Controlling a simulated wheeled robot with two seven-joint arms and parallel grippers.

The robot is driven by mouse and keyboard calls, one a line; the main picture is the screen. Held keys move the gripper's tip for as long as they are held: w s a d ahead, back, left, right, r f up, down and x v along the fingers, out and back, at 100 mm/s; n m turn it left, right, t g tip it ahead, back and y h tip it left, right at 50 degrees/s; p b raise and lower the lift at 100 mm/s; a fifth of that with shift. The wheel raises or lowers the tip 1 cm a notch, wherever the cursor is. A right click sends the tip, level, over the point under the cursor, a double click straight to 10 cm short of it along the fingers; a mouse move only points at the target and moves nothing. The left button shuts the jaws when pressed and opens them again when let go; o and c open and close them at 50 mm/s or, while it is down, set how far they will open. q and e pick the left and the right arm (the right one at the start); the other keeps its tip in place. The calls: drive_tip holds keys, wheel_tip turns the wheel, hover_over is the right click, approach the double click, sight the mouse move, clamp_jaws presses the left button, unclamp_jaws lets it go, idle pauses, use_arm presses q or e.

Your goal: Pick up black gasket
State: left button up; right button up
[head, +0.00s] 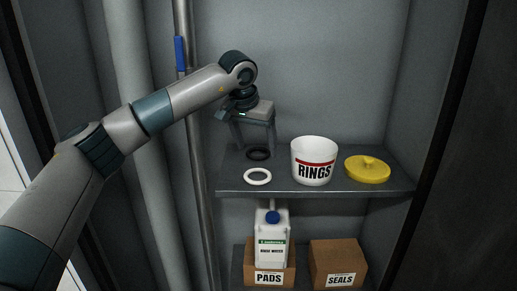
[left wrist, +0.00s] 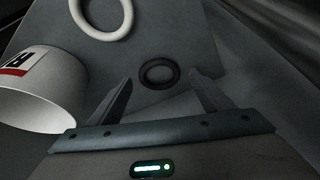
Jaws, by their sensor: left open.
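The black gasket (head: 258,159) is a thin dark ring lying flat on the upper grey shelf, toward the back left. In the left wrist view the black gasket (left wrist: 143,76) appears between the tips of my two fingers, with nothing touching it that I can see. My left gripper (head: 255,142) is open and empty, pointing down above the gasket. Its open fingers also show in the left wrist view (left wrist: 160,77). My right gripper is in neither view.
A white ring (head: 257,183) lies in front of the gasket. A white RINGS tub (head: 313,153) and a yellow lid (head: 367,171) stand to the right on the shelf (head: 330,190). Below are PADS (head: 268,279) and SEALS (head: 338,262) boxes and a white jug (head: 271,240). A vertical pipe (head: 195,150) runs left.

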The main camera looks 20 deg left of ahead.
use_arm(q)
drive_tip(key=shift+w+f, duration=0.2)
drive_tip(key=shift+f, duration=0.2)
drive_tip(key=c, duration=1.1)
drive_tip(key=shift+r, duration=0.15)
